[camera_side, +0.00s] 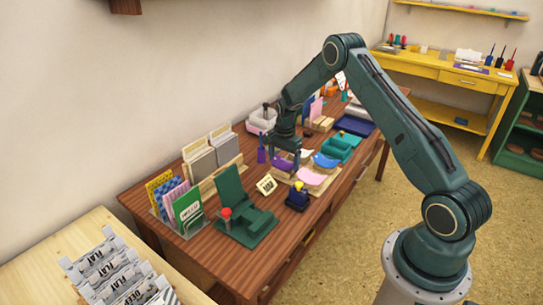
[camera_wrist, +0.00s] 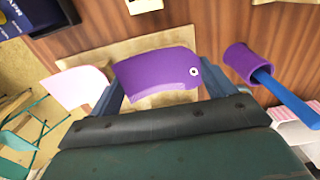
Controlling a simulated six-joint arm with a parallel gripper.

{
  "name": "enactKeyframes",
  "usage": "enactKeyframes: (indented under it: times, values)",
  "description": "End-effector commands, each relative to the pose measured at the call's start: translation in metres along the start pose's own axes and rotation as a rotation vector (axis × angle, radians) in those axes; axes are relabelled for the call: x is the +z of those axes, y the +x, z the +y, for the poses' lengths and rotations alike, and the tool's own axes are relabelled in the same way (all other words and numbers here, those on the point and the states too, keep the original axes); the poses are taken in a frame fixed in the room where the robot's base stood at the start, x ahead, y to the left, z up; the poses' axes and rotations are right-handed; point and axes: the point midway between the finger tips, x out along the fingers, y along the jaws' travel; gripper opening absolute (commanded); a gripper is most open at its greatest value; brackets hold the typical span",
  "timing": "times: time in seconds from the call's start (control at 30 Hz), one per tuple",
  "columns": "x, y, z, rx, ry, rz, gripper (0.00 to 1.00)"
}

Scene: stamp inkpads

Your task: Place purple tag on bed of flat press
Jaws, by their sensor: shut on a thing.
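The purple tag (camera_wrist: 155,68), slightly curved with a pale eyelet at one end, lies between the fingers of my gripper (camera_wrist: 160,84) in the wrist view. My gripper is shut on it, over a pale wooden board (camera_wrist: 95,50). In the side view my gripper (camera_side: 284,164) points down at this board, and the purple tag (camera_side: 281,163) shows beside the fingers. A dark green press (camera_side: 250,221) with a raised upright plate and a red knob stands to the left. A teal press (camera_side: 339,146) stands to the right. I cannot tell which is the flat press.
A pink tag (camera_side: 311,177) and a blue tag (camera_side: 325,160) lie near my gripper. A small sign (camera_side: 267,185) and a dark blue stamp (camera_side: 297,196) stand by the board. In the wrist view a purple cylinder (camera_wrist: 242,62) with a blue handle is close on the right.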

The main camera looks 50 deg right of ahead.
Motion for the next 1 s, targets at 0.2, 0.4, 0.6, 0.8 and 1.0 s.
enactKeyframes:
  times: [0.2,0.4,0.6,0.8,1.0]
  values:
    - [0.0,0.005,0.0,0.001,0.0,0.0,0.61]
    - [0.0,0.009,0.0,0.0,0.0,0.0,0.84]
    - [0.0,0.008,0.0,0.0,0.0,0.0,1.0]
    - [0.0,0.007,0.0,0.0,0.0,0.0,1.0]
    - [0.0,-0.004,-0.001,-0.002,0.0,0.001,1.0]
